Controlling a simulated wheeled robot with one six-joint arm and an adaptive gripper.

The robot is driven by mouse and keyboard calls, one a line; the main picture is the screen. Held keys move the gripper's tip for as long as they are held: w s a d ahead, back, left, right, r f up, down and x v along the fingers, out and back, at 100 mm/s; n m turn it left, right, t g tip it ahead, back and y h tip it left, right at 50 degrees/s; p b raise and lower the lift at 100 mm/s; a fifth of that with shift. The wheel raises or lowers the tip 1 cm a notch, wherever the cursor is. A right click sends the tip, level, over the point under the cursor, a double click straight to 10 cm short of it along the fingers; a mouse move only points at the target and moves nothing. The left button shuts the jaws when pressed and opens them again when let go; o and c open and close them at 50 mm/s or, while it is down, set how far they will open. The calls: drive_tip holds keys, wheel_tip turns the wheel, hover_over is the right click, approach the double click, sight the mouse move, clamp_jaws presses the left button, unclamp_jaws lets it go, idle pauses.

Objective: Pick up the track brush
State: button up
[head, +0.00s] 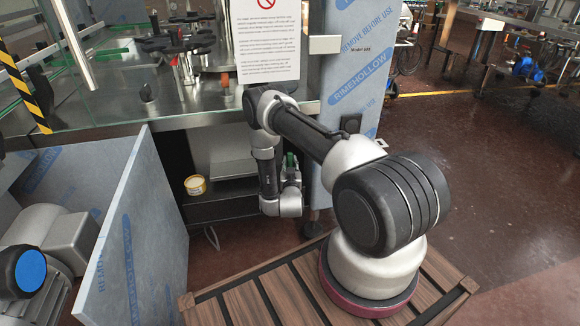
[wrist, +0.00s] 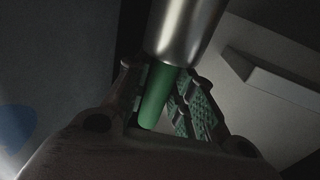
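In the wrist view, a green rod-like handle (wrist: 158,98) with a wide shiny metal sleeve (wrist: 184,30) above it lies between the fingers of my gripper (wrist: 172,100). I take it to be the track brush; its bristles are not visible. The textured green finger pads lie close against both sides of the handle, and the gripper looks shut on it. In the head view, my gripper (head: 291,178) is small, low beside the open cabinet under the counter, with a bit of green (head: 290,160) showing at it.
A yellow-and-white tub (head: 195,185) stands on the cabinet's dark shelf (head: 225,205). An open film-covered door (head: 140,235) stands to the left, and a film-covered panel (head: 355,75) rises to the right. A printed notice (head: 265,40) hangs above. Open brown floor (head: 480,160) lies at right.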

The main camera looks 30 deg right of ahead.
sight(290, 154)
clamp_jaws()
drive_tip(key=shift+r, duration=0.1)
wheel_tip(290, 154, up, 10)
drive_tip(key=shift+f, duration=0.1)
idle(2.5)
drive_tip(key=w+a+n+y, duration=0.3)
drive_tip(key=w+a+y, duration=0.1)
drive_tip(key=a, duration=0.8)
drive_tip(key=w+a+n+t+y, duration=0.1)
drive_tip(key=w+a+n+y, duration=0.3)
drive_tip(key=a, duration=0.9)
drive_tip(key=w+a+n+y, duration=0.2)
drive_tip(key=w+a+y, duration=0.3)
drive_tip(key=a, duration=0.7)
drive_tip(key=shift+y, duration=0.4)
drive_tip(key=shift+w+a+f, duration=0.15)
drive_tip(key=shift+a+f, duration=0.05)
drive_tip(key=shift+f, duration=1.35)
drive_tip(key=shift+w+a+f, duration=0.1)
drive_tip(key=shift+a+f, duration=0.05)
drive_tip(key=shift+f, duration=1.35)
drive_tip(key=shift+f, duration=0.5)
